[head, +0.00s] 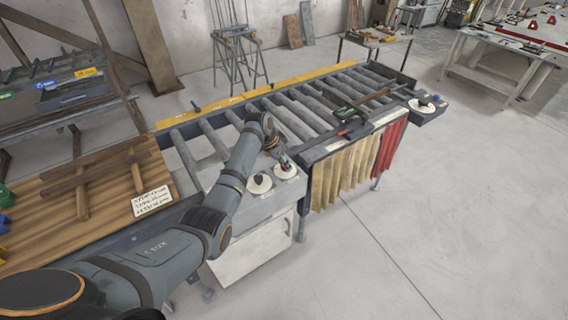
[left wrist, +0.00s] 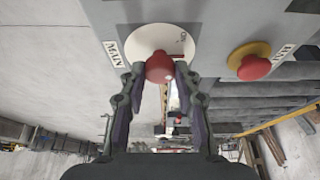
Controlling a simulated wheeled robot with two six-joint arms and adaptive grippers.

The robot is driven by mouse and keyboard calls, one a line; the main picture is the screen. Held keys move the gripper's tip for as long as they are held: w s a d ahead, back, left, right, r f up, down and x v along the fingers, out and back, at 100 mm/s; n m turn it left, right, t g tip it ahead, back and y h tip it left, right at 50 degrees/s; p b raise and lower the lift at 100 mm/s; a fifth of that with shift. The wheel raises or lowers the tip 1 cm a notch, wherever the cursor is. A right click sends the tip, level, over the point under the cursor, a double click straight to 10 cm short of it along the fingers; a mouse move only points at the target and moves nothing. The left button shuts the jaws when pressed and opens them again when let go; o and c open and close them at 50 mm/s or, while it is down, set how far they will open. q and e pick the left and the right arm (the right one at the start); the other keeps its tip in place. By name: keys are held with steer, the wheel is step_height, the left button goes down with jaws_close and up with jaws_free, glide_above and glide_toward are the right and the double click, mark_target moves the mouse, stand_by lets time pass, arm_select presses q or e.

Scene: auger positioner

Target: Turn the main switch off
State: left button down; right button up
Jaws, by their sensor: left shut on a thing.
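The main switch is a red knob (left wrist: 159,67) on a round white plate (left wrist: 150,37), beside a label reading MAIN (left wrist: 114,53) in the left wrist view. My left gripper (left wrist: 160,76) has a finger on each side of the knob and is shut on it. In the head view my left gripper (head: 284,162) reaches down to a white disc (head: 286,172) on the grey control box at the front of the roller conveyor. The gripper hides most of the knob there. My right gripper is not in view.
A red mushroom button on a yellow base (left wrist: 250,61) sits right of the main switch in the left wrist view. Open floor lies at the right.

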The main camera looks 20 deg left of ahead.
arm_select(q)
steer(key=shift+w+a+f+m+h+b, duration=0.15)
steer(key=shift+m+h+b, duration=0.25)
steer(key=shift+m, duration=0.6)
steer(key=shift+m+g+b, duration=0.5)
steer(key=shift+m+b, duration=0.35)
steer(key=shift+m, duration=0.05)
steer(key=m+g+b, duration=0.1)
steer(key=m+b, duration=0.2)
steer(key=b, duration=0.1)
steer(key=shift+w+m+h, duration=0.1)
steer(key=shift+m+h, duration=0.2)
steer(key=shift+h, duration=0.1)
steer(key=shift+m+g+b, duration=0.5)
steer(key=shift+m+b, duration=0.3)
steer(key=shift+b, duration=0.3)
steer(key=shift+r, duration=0.2)
steer(key=c, duration=1)
jaws_free()
